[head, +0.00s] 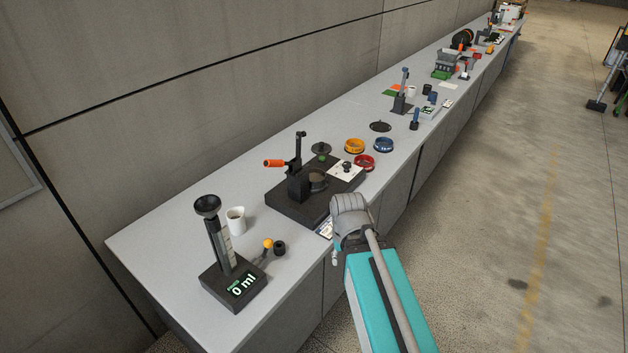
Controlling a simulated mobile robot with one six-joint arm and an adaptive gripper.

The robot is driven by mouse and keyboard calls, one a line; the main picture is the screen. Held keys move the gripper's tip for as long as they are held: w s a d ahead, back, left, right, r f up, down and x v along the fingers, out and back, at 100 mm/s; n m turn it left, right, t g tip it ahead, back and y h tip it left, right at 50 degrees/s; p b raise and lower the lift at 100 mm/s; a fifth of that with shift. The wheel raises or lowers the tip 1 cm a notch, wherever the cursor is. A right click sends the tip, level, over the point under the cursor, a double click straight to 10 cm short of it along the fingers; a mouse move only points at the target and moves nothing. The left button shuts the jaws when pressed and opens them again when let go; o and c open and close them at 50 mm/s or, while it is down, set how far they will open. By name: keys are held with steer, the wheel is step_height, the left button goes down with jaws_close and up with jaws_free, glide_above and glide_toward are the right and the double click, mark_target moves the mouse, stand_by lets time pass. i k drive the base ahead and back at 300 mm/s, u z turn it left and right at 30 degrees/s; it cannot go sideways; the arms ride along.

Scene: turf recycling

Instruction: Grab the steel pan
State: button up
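I cannot clearly pick out a steel pan in the head view. A dark round dish (317,180) sits on the black base of a press-like stand and could be a pan. A flat dark disc (381,126) lies farther along the bench and is too small to identify. My teal arm reaches up from the bottom, and its grey ribbed joint overlaps the bench's front edge beside the black base. No gripper fingers show.
The long grey bench (165,237) runs along a wall. A stand reading 0 ml (233,277), a white cup (236,220), the press-like stand (299,186) and yellow (354,146), blue (384,145) and red (364,162) rings stand on it. Open floor lies right.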

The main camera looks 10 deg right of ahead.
mark_target(317, 177)
steer(key=u, duration=0.05)
steer(key=i, duration=0.9)
steer(key=z, duration=0.05)
